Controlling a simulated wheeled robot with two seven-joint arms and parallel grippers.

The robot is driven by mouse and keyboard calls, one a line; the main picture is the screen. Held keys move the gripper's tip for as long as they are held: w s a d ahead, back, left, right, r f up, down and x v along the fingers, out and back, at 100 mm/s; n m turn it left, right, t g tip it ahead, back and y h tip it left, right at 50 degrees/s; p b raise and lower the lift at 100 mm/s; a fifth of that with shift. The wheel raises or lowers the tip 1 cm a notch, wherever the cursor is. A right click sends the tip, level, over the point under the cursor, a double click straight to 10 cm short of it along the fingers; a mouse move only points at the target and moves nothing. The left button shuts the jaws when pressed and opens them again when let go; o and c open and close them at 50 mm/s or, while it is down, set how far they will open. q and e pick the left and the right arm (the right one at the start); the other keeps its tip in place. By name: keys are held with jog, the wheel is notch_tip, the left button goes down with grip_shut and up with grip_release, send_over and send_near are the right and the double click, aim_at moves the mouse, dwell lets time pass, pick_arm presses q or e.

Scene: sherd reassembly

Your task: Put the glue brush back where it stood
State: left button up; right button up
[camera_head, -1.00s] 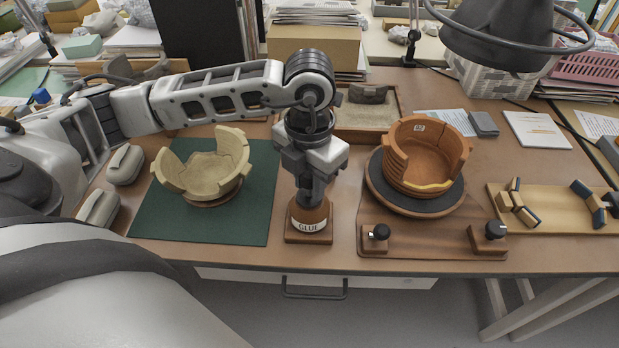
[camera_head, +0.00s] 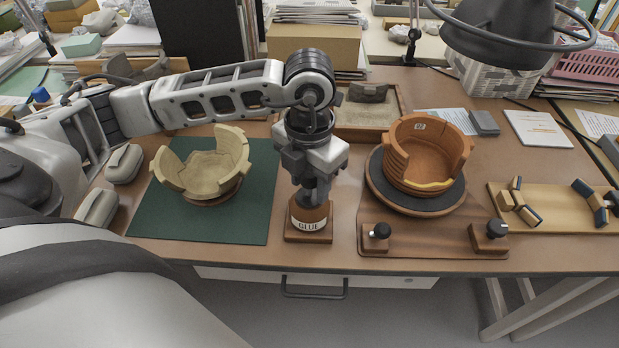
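The glue pot (camera_head: 309,224), brown with a white "GLUE" label, stands on a small square wooden base near the table's front edge. My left gripper (camera_head: 311,194) points straight down right over the pot's mouth. The glue brush cannot be made out; the gripper and the pot hide that spot. I cannot tell from this view whether the fingers are open or shut. My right gripper is not in view.
A pale, partly built bowl (camera_head: 203,170) stands on a green mat (camera_head: 150,222) to the left. An orange broken pot (camera_head: 425,155) sits on a turntable (camera_head: 376,185) to the right, with two black-knobbed blocks before it. A board (camera_head: 565,220) with sherds lies far right.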

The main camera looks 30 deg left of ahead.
pick_arm(q)
jog(key=shift+o, duration=0.4)
jog(key=shift+r, duration=0.15)
notch_tip(320, 180, up, 16)
jog(key=p, duration=0.1)
jog(key=shift+f, duration=0.2)
